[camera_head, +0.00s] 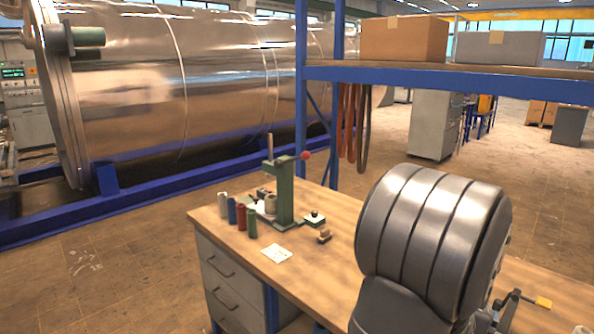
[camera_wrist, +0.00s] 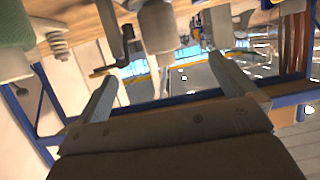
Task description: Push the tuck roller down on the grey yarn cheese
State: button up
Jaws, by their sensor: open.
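A green stand (camera_head: 283,192) with an upright rod and a red-knobbed lever (camera_head: 303,156) stands on the bench. A small pale roll (camera_head: 270,204) sits at its foot; I cannot tell surely whether it is the grey yarn cheese. The tuck roller is too small to make out. The wrist view is upside down, with a beige cylinder (camera_wrist: 158,26) and a grey cylinder (camera_wrist: 222,27) near the top. My gripper (camera_wrist: 162,68) is open, its two fingers wide apart with nothing held between them.
White, blue, red (camera_head: 241,217) and green (camera_head: 252,224) spools stand left of the stand on the wooden bench (camera_head: 345,212). A paper card (camera_head: 277,253), a black-knobbed plate (camera_head: 315,218) and a small wooden piece (camera_head: 324,236) lie nearby. A blue shelf frame (camera_head: 302,90) rises behind.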

jog(key=x, duration=0.6)
jog(key=v, duration=1)
jog(key=w+d+r+n+g, duration=0.25)
jog(key=d+r, duration=0.25)
jog(key=d, duration=0.8)
jog(key=w+d+r+n+g, duration=0.15)
jog(key=d+r+n, duration=0.25)
jog(key=d, duration=0.9)
jog(key=s+f+n+g+y, duration=0.3)
jog(key=f+n+g+y, duration=0.2)
jog(key=f+n+y, duration=0.4)
notch_tip(320, 180, down, 2)
jog(key=n, duration=0.3)
jog(key=shift+y, duration=0.4)
